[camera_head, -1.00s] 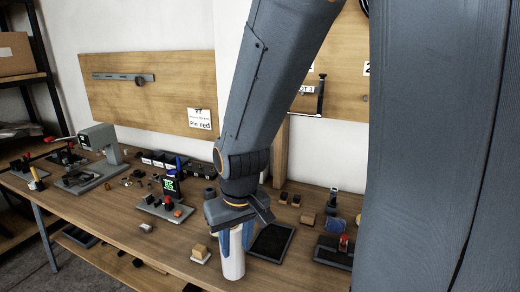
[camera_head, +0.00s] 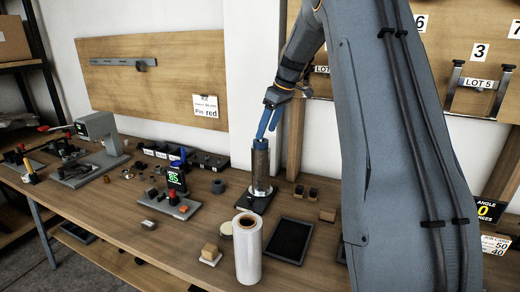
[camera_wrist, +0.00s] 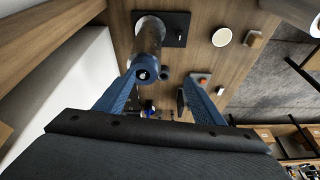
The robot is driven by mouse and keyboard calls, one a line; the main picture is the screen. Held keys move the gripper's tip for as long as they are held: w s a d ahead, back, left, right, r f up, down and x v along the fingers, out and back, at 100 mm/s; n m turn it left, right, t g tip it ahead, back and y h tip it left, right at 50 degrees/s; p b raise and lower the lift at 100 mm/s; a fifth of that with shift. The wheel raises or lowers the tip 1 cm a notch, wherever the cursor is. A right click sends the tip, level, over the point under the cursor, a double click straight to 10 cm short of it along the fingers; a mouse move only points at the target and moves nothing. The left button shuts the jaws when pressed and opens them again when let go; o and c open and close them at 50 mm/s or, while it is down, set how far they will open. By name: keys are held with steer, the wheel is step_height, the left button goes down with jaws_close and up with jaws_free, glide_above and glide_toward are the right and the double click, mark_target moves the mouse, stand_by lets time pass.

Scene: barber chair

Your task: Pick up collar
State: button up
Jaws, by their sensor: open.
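My gripper (camera_head: 267,126) is raised over the back of the bench, with blue fingers pointing down beside the top of an upright dark cylinder (camera_head: 261,165). The cylinder has a blue top and a pale metal ring at its foot, on a black base plate. In the wrist view my gripper (camera_wrist: 161,78) is open, and the blue-topped cylinder (camera_wrist: 149,40) shows near the left finger; I cannot tell if they touch. A small dark ring-shaped part (camera_head: 218,186), perhaps the collar, lies left of the cylinder. I cannot tell for sure which part is the collar.
A white roll (camera_head: 248,248) stands at the bench's front edge. A black tray (camera_head: 291,240) lies right of it. A green display (camera_head: 175,180) and a grey press (camera_head: 98,145) stand to the left. Wooden boards (camera_head: 150,85) are on the wall behind.

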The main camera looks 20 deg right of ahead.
mark_target(263, 141)
steer(key=shift+n, duration=0.7)
steer(key=shift+w+f+p, duration=0.85)
steer(key=shift+w+f, duration=0.4)
steer(key=shift+f, duration=0.25)
steer(key=shift+w+f+p, duration=0.85)
steer(key=shift+w+f, duration=0.35)
steer(key=shift+f, duration=0.25)
steer(key=shift+d, duration=0.1)
steer(key=c, duration=1.1)
